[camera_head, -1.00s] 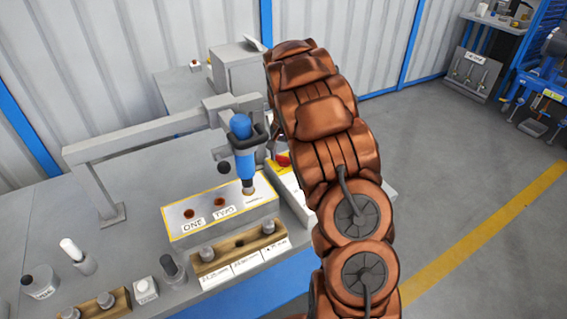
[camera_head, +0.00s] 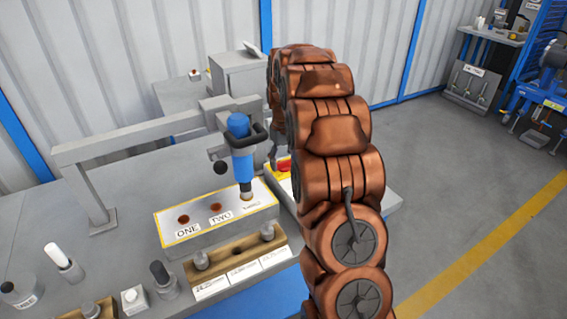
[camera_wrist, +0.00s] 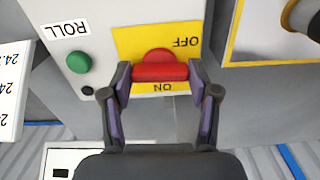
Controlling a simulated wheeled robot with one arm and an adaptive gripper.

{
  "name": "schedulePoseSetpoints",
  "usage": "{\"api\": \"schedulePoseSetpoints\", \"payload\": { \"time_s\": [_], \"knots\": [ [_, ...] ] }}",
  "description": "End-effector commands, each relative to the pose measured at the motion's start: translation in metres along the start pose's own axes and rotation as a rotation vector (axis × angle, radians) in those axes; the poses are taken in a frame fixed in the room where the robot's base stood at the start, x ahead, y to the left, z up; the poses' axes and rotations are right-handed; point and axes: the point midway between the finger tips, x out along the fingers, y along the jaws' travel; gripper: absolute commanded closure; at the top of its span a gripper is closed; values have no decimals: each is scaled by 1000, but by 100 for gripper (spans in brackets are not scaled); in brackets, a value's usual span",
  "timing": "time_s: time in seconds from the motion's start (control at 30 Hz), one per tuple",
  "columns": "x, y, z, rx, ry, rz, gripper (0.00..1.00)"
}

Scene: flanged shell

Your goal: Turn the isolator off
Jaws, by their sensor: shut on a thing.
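The isolator is a red rotary handle (camera_wrist: 160,72) on a yellow plate (camera_wrist: 128,40) marked OFF and ON, on a pale grey box. In the wrist view the lettering is upside down, with OFF above and to the right of the handle and ON just below it. The handle's bar lies crosswise. My gripper (camera_wrist: 160,76) has one finger at each end of the bar and is shut on it. In the head view the red handle (camera_head: 284,166) shows only partly beside my arm, which hides much of the gripper.
A green button (camera_wrist: 79,63) marked ROLL sits beside the yellow plate. In the head view, a blue tool (camera_head: 239,145) stands over the block (camera_head: 215,238) marked ONE and TWO, close left of my arm. A wooden rack (camera_head: 238,257) is in front. Open floor lies right.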

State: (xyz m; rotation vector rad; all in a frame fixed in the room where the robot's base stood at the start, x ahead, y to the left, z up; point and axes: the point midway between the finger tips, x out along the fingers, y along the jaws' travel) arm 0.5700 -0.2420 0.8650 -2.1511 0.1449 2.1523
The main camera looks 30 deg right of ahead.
Motion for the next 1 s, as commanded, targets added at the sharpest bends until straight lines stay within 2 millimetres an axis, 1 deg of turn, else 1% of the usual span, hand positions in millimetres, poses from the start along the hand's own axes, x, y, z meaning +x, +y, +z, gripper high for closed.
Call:
{"api": "schedulePoseSetpoints", "payload": {
  "time_s": [0.23,0.67,0.7,0.9,0.93,1.0],
  "knots": [
    [-1,0,-1,-56,4,1,75],
    [-2,0,-1,-66,5,2,75],
    [-2,0,-1,-65,5,2,38],
    [-1,0,-1,-65,3,1,17],
    [-1,0,-1,-64,3,1,15],
    [-1,0,0,-64,2,1,15]
  ]
}}
